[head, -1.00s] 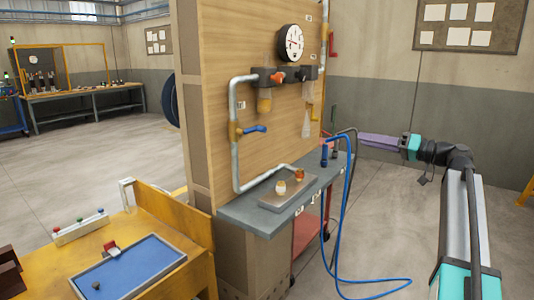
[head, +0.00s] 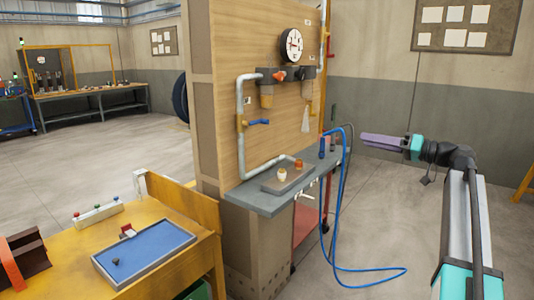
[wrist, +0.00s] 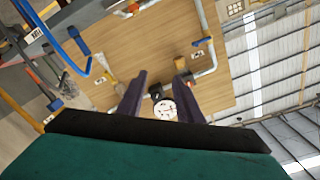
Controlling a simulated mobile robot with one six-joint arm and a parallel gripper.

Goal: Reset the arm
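My arm reaches up along the right side of the head view. My gripper (head: 380,142) is held out level there, its purple fingers pointing left toward the panel, in front of the grey wall. In the wrist view, the two purple fingers (wrist: 161,76) stand apart with nothing held between them. The wooden panel and its round gauge (wrist: 167,110) show behind the gap, well beyond the fingers.
The wooden panel (head: 225,110) carries a gauge (head: 291,45), pipes and a blue-handled valve (head: 258,122). Blue hoses (head: 332,225) hang from its grey shelf (head: 262,203) near my arm. A yellow bench with a blue tray (head: 145,252) stands front left. Floor at right is open.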

